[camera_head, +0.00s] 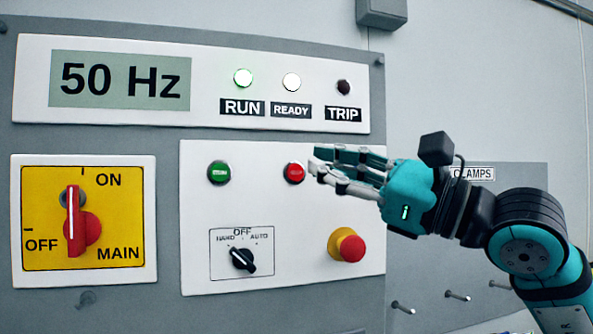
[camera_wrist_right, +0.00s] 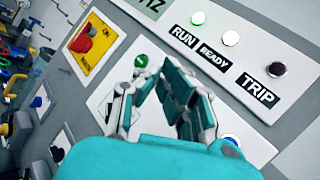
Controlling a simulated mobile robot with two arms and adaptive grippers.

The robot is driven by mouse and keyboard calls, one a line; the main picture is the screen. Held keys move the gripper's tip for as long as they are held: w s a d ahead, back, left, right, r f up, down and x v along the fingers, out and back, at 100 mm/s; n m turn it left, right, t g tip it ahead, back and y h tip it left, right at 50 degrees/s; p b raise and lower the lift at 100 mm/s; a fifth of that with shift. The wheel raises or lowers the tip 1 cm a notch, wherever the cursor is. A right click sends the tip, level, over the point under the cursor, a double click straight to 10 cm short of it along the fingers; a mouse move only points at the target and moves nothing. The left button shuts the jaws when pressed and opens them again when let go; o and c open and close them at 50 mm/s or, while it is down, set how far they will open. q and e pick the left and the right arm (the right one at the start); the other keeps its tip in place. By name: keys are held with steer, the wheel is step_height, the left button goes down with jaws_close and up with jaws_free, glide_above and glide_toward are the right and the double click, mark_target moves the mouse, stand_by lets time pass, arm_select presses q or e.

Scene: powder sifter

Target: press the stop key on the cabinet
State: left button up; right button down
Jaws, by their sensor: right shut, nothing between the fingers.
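The red stop key (camera_head: 294,172) is a small round button on the white lower-right panel (camera_head: 200,265) of the cabinet. It sits to the right of a green key (camera_head: 218,172), which also shows in the wrist view (camera_wrist_right: 140,60). My right gripper (camera_head: 316,161) is shut and empty, pointing left, with its fingertips at the right edge of the stop key in the head view. I cannot tell whether they touch it. In the wrist view the fingers (camera_wrist_right: 150,85) hide the stop key. My left gripper is not in view.
A red mushroom button (camera_head: 348,246) and a black HAND/OFF/AUTO selector (camera_head: 242,259) sit below. A yellow plate with a red main switch (camera_head: 75,220) is at left. Above, the display (camera_head: 120,80) reads 50 Hz and the RUN lamp (camera_head: 243,77) glows green. Pegs (camera_head: 457,295) protrude at lower right.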

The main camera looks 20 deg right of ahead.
mark_target(295, 172)
steer(key=w+p, duration=0.3)
steer(key=w, duration=0.5)
steer(key=shift+a, duration=0.2)
stand_by(1.2)
steer(key=shift+w, duration=0.35)
steer(key=shift+w, duration=0.45)
stand_by(0.7)
steer(key=shift+s, duration=0.1)
steer(key=shift+s+f+b, duration=0.15)
steer(key=shift+s+b, duration=0.35)
steer(key=shift+b, duration=0.05)
steer(key=shift+s, duration=0.15)
